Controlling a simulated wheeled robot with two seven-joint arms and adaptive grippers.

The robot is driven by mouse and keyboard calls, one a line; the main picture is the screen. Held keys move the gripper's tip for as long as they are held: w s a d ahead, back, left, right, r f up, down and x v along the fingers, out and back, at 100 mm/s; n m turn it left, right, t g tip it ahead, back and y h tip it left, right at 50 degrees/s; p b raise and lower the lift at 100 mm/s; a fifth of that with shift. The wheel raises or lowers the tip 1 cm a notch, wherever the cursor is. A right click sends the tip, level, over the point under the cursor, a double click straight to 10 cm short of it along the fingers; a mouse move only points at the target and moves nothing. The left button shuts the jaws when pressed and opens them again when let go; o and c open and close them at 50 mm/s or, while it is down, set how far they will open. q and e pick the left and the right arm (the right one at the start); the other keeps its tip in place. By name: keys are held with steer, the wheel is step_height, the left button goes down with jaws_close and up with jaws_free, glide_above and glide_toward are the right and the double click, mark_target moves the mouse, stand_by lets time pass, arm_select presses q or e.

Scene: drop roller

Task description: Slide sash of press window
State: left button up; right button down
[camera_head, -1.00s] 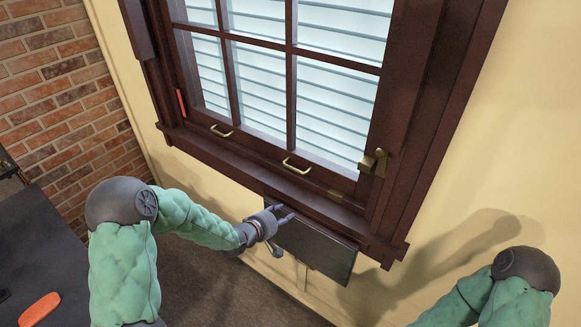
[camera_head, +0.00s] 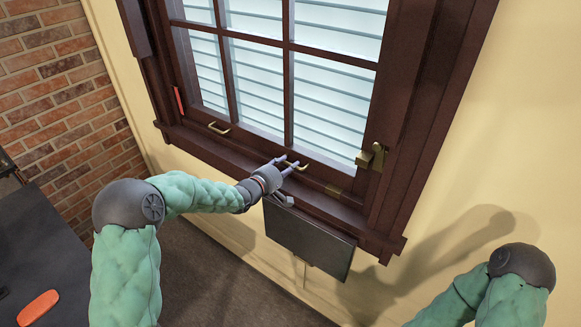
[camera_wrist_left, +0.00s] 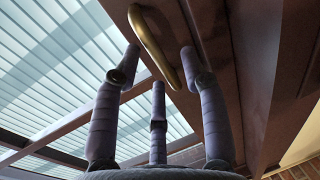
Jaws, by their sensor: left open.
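The window's dark brown sash (camera_head: 250,143) is down in its frame, with white slatted blinds behind its panes. Two brass pull handles are on its bottom rail: a left handle (camera_head: 219,128) and a right handle (camera_head: 300,166). A brass latch (camera_head: 373,157) is at the right side of the sash. My left gripper (camera_head: 288,163) is open at the right handle. In the left wrist view the handle (camera_wrist_left: 152,43) lies between the spread fingertips, and the fingers are not closed on it. My right gripper is out of view; only part of that arm shows.
A dark flat panel (camera_head: 308,238) hangs below the sill, just under my left wrist. A red strip (camera_head: 179,100) is on the left side of the window. A dark surface (camera_head: 50,250) with an orange object (camera_head: 38,308) is at lower left. A brick wall (camera_head: 55,80) stands at left.

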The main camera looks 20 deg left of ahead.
mark_target(299, 63)
arm_select(q)
steer(key=shift+x, duration=1.2)
jaws_close()
steer(key=shift+r, duration=0.15)
steer(key=shift+r+p, duration=0.5)
steer(key=shift+r, duration=0.05)
step_height(299, 63, up, 32)
steer(key=p, duration=2.7)
